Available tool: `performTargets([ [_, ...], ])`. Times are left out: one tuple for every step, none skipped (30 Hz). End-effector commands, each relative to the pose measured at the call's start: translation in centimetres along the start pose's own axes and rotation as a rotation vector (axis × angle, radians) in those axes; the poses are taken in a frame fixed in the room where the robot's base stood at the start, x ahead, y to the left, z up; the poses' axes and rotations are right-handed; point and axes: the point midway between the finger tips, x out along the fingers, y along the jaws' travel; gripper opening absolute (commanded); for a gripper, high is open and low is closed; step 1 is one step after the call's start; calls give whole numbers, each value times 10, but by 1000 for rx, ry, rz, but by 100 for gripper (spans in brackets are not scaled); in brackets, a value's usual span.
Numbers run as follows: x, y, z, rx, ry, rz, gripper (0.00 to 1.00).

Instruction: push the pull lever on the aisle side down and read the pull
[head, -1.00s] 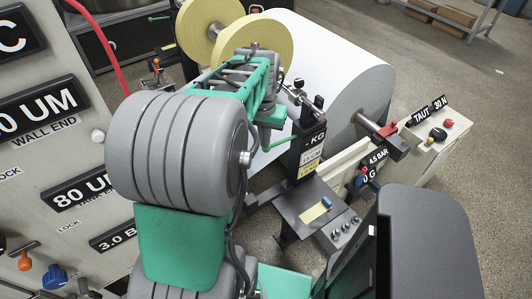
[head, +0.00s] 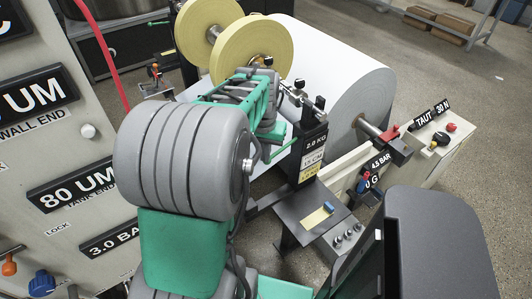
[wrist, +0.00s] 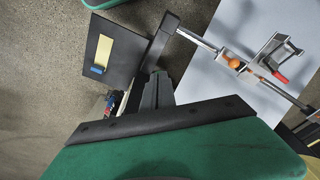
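A dark stand (head: 313,150) right of my arm in the head view carries a display that seems to read 2.8 KG, with 15 CM and yellow labels below. A metal rod with clamps (head: 292,92) lies above it, by the paper. In the wrist view, a metal rod has an orange collar (wrist: 232,63) and a clamp with a red tip (wrist: 280,76) over the white sheet. I cannot tell which part is the aisle-side pull lever.
A large white paper roll (head: 340,85) and yellow rolls (head: 250,52) stand behind. A small dark table (head: 305,212) holds a yellow strip and a blue block. A labelled panel (head: 75,140) is at left. A TAUT 30 N console (head: 440,140) is at right.

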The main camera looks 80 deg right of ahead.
Motion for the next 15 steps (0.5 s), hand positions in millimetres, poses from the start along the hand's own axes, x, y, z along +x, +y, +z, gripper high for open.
performTargets([
  [0, 0, 1, -1, -2, 0, 0],
  [0, 0, 1, -1, -2, 0, 0],
  [-2, 0, 2, -1, -2, 0, 0],
  [-3, 0, 4, -1, -2, 0, 0],
  [-6, 0, 7, -1, -2, 0, 0],
  [-9, 0, 13, -2, -2, 0, 0],
  [-11, 0, 17, -2, -2, 0, 0],
  [-13, 0, 22, -2, -2, 0, 0],
  [-14, 0, 26, -2, -2, 0, 0],
  [-15, 0, 28, -2, -2, 0, 0],
  [-15, 0, 30, -2, -3, 0, 0],
  [-14, 0, 30, -2, -3, 0, 0],
  [-14, 0, 30, -2, -3, 0, 0],
  [-14, 0, 30, -1, -2, 0, 0],
  [-14, 0, 30, -1, -2, 0, 0],
])
